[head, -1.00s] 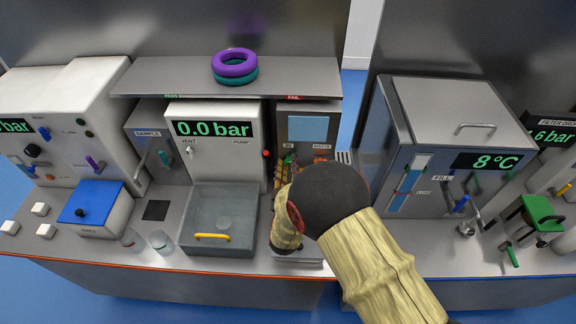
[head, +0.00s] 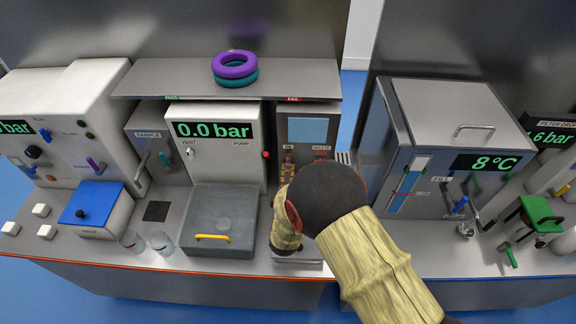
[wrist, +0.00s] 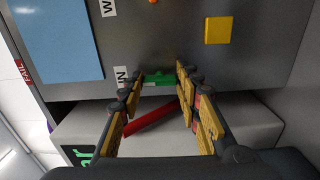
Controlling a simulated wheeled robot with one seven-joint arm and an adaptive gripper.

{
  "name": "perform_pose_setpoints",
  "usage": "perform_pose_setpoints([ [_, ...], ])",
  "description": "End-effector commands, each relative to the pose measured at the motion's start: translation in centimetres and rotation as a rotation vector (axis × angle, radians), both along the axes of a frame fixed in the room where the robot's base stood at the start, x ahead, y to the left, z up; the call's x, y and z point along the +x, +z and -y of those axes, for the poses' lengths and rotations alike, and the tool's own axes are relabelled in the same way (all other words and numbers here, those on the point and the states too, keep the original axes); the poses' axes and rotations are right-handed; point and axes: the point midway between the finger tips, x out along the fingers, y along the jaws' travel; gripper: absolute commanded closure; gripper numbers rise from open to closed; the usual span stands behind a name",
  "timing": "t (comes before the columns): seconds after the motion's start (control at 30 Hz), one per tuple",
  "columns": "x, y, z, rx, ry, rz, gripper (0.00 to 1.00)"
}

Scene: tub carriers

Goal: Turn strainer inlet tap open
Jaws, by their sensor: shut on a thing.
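My gripper shows in the wrist view (wrist: 159,82), its yellow-padded fingers closed on a small green tap handle (wrist: 160,78) at the strainer panel, next to the "IN" label. A red bar (wrist: 152,118) shows slantwise between the fingers, nearer the camera; I cannot tell what it belongs to. In the head view my dark wrist and sleeved arm cover the panel's lower part and hide the tap. The grey strainer unit (head: 308,117) has a light blue screen with "IN" and "WASTE" labels below.
A white "0.0 bar" box (head: 217,118) stands close on the left, with a grey lidded tub (head: 219,222) with a yellow handle before it. An "8°C" cabinet (head: 450,178) stands on the right. A shelf (head: 150,78) with two rings overhangs the back.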

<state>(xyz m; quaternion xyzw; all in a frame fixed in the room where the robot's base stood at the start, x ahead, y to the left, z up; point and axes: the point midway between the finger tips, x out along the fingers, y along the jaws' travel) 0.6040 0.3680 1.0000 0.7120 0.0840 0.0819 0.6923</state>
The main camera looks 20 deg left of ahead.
Motion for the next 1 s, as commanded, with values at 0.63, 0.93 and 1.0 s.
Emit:
perform_pose_setpoints([
  [0.63,-0.03,-0.01,-0.14,-0.043,0.003,0.010,0.66],
  [0.93,-0.02,-0.02,-0.06,-0.042,0.002,0.010,0.49],
  [1.0,-0.02,-0.02,-0.05,-0.042,0.001,0.010,0.48],
])
